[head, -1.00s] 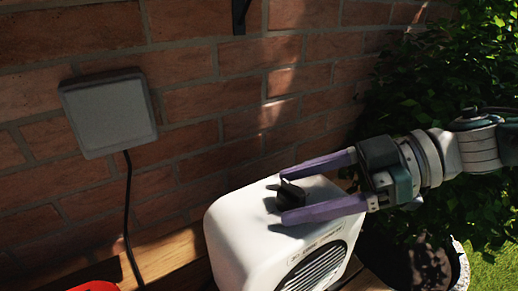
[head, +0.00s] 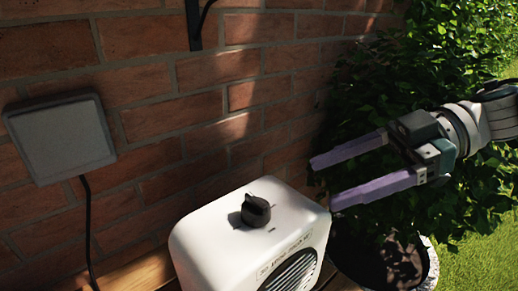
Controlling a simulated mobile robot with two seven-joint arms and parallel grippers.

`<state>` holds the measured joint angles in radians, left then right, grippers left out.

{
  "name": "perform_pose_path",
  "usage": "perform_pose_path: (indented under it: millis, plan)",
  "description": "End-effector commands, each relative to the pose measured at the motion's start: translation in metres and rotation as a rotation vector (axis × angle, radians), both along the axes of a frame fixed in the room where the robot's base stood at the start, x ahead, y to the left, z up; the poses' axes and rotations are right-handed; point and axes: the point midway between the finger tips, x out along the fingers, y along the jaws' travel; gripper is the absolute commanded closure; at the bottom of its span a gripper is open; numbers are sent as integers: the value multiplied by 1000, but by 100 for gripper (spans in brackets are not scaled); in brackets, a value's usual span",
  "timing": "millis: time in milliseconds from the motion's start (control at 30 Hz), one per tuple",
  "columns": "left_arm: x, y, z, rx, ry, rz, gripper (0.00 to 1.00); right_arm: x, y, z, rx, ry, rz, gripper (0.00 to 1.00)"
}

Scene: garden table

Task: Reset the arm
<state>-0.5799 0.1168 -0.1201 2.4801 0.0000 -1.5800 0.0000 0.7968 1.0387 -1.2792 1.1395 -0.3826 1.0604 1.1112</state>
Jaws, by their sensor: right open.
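My right gripper (head: 322,184) comes in from the right in the head view. Its two purple fingers are spread apart with nothing between them. It hangs to the right of and above a white box-shaped appliance (head: 205,240), clear of it. A black knob (head: 256,211) sits on top of the appliance, and a round slatted grille shows on its front. The lower part of the appliance is cut off by the picture's edge. My left gripper is not in the picture.
A brick wall (head: 150,130) runs behind the appliance and carries a grey square box (head: 62,137) with a black cable. A leafy bush (head: 370,100) stands behind my right arm, with a plant pot (head: 432,265) below it. A wooden surface (head: 145,272) shows at the bottom.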

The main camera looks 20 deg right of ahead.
Motion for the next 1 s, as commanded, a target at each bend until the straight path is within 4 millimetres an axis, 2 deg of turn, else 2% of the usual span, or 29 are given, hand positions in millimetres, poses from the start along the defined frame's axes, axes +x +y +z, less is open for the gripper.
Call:
perform_pose_path:
  millis: [167,267,367,500,633,733,833,967,1000]
  plan:
    - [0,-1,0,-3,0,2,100,0,1,0,1,-1,0,23]
    - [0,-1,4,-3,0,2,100,3,14,1,16,-24,-9,23]
    - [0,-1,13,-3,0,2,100,12,49,5,55,-88,-54,23]
    - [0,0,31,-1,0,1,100,28,114,24,126,-196,-225,23]
    - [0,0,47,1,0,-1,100,36,144,44,133,-215,-474,23]
    - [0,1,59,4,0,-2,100,33,144,52,87,-156,-671,23]
    - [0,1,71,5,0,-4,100,17,127,51,-8,-41,-853,23]
    - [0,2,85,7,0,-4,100,-26,94,39,-178,167,-1022,23]
    - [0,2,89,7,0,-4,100,-43,84,35,-233,234,-1056,23]
